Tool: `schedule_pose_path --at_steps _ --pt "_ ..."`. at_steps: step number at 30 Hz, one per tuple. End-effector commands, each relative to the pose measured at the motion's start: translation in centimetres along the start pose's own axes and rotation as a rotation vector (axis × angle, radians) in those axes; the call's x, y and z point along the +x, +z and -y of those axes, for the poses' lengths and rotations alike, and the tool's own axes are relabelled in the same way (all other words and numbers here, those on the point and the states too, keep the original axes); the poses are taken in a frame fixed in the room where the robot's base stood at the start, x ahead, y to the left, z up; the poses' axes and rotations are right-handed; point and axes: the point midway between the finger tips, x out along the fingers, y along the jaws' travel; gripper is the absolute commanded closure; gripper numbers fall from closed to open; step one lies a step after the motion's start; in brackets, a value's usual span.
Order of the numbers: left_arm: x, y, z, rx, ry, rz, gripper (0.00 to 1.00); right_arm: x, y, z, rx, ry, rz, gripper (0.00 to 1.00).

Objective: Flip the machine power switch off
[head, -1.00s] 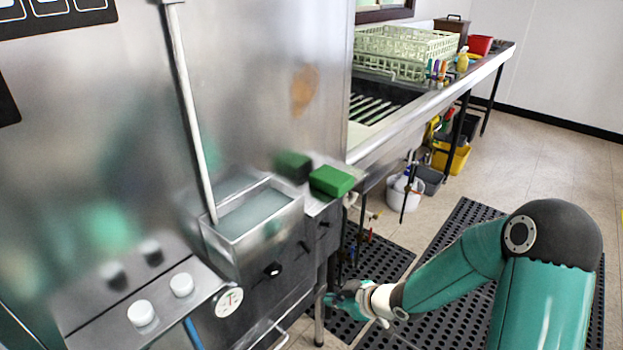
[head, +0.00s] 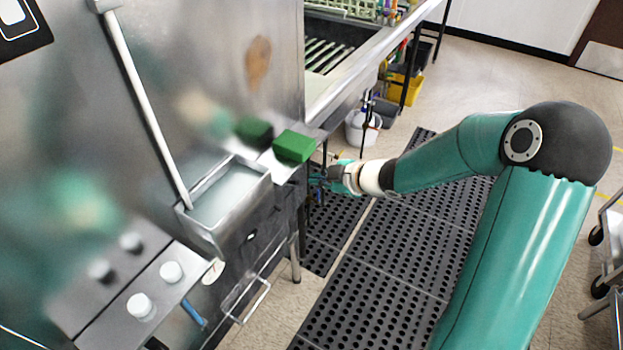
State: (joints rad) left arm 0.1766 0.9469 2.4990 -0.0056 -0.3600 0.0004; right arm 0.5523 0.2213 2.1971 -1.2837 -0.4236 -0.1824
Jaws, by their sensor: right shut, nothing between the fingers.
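The steel dish machine (head: 160,60) fills the left of the head view. Its lower front panel below the open tray carries a small dark control with a light mark (head: 252,236); I cannot tell whether this is the power switch or how it is set. The panel's right part is dark and hard to read. My right gripper (head: 318,180) is shut and empty, at the right end of this panel, just below the green block. I cannot tell whether it touches the panel. My left gripper is not in view.
A green block (head: 295,146) lies on the ledge above my right gripper. The open steel tray (head: 228,200) juts out to its left. White knobs (head: 140,305) sit at lower left. A white bucket (head: 364,128) stands under the counter. Black floor mats (head: 385,270) cover the floor.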

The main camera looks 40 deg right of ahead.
Motion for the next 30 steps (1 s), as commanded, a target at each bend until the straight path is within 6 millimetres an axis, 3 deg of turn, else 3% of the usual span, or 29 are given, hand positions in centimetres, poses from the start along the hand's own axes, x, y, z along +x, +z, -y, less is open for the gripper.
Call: schedule_pose_path --at_steps 9,15,30 --pt "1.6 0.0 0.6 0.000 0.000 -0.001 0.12 5.5 0.1 0.3 0.000 -0.004 -0.002 1.00" --pt "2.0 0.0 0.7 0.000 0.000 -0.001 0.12 8.1 0.0 0.2 0.000 -0.003 -0.001 1.00" --pt "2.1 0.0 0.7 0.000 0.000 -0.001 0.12 9.0 -0.1 0.1 0.000 -0.001 -0.001 1.00"
